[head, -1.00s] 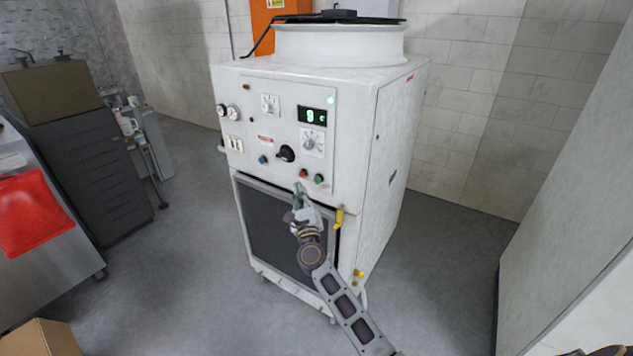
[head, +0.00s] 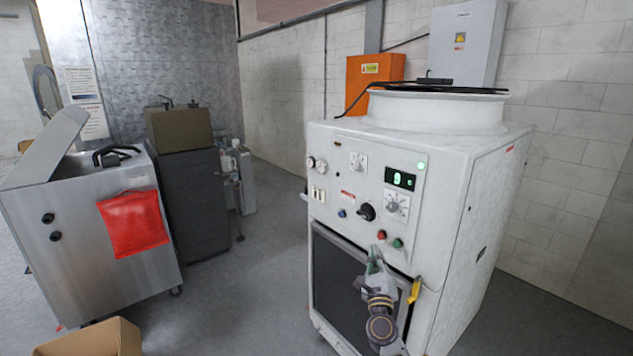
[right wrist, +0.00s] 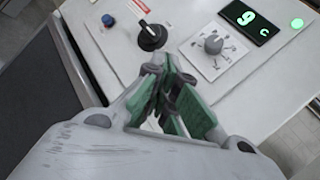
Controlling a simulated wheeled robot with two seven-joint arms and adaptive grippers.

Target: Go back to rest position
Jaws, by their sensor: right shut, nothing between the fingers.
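My right gripper (head: 375,262) is in front of the white ozone washer machine (head: 470,200), just below its red button (head: 381,235) and green button (head: 398,243). In the right wrist view its green-padded fingers (right wrist: 167,92) are closed together with nothing between them. Behind them the panel shows a black rotary knob (right wrist: 152,36), a grey dial (right wrist: 213,44) and a lit display reading 9 C (right wrist: 248,20). I cannot tell whether the fingers touch the panel. My left gripper is not in view.
A steel cabinet (head: 80,230) with a red cloth (head: 133,224) stands at the left, beside a dark drawer unit (head: 195,205). A cardboard box (head: 90,340) is at the lower left. Grey floor (head: 245,290) is clear between cabinet and machine.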

